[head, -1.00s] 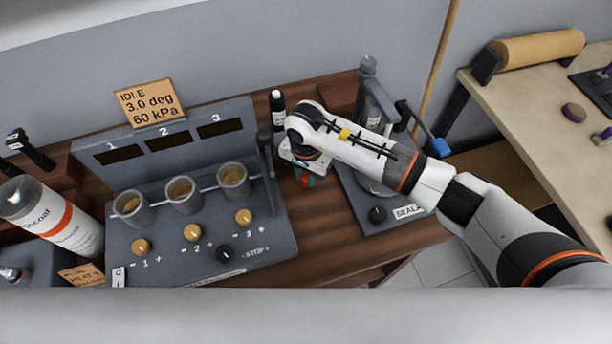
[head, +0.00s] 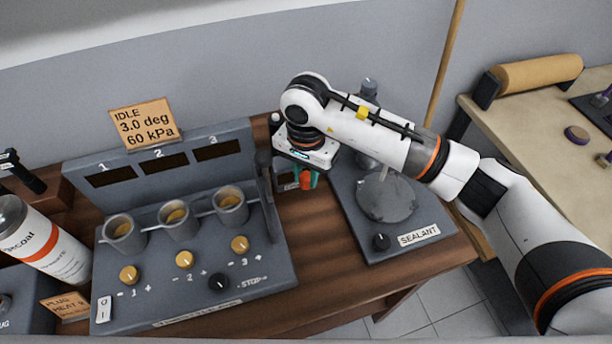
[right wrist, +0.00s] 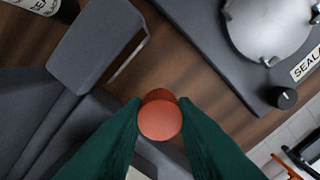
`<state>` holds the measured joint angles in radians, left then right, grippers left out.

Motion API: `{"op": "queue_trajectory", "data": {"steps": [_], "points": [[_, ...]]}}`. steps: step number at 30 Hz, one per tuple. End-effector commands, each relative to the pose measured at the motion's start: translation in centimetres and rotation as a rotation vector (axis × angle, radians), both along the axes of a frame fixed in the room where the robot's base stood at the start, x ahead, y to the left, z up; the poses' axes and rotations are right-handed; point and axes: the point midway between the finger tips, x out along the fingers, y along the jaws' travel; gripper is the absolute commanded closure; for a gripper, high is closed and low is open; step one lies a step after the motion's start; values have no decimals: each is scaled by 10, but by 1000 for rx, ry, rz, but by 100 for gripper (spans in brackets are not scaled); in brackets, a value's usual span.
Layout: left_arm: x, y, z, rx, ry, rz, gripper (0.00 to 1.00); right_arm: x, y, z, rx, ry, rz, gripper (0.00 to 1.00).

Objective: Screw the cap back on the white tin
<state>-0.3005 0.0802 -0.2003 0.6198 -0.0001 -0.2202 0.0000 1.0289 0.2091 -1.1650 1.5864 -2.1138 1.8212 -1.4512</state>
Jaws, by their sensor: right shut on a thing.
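My right gripper (head: 299,182) is shut on a small orange-red cap (head: 307,180). It holds the cap over the wooden bench, just right of the grey three-cup unit. In the right wrist view the cap (right wrist: 160,120) sits between the two green fingertips (right wrist: 160,132), its round face towards the camera. A white can (head: 45,246) with an orange band and partly readable lettering stands at the left edge of the head view, partly cut off. It is far from the cap. My left gripper is not in view.
The grey unit (head: 150,195) holds three metal cups with amber contents, with knobs in front. A grey sealant stand (head: 400,245) with a round plate (head: 385,196) is right of the gripper. Bare wood (head: 325,235) lies between them. A pale side table (head: 545,140) is at right.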

Motion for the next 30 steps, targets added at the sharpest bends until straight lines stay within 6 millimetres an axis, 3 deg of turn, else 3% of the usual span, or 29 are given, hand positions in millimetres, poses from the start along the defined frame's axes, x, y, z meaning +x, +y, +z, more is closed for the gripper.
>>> {"op": "queue_trajectory", "data": {"steps": [5,8,14,21,25,30], "points": [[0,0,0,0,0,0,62,0,-2,-1,0,0,2,99],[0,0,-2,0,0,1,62,-1,-15,-2,2,-3,22,99],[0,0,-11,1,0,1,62,-19,-82,-2,9,-14,163,99],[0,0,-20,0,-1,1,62,-68,-159,5,6,-13,380,99],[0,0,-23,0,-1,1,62,-89,-181,9,2,-5,455,99],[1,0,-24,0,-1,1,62,-101,-191,11,0,0,494,99]]}}
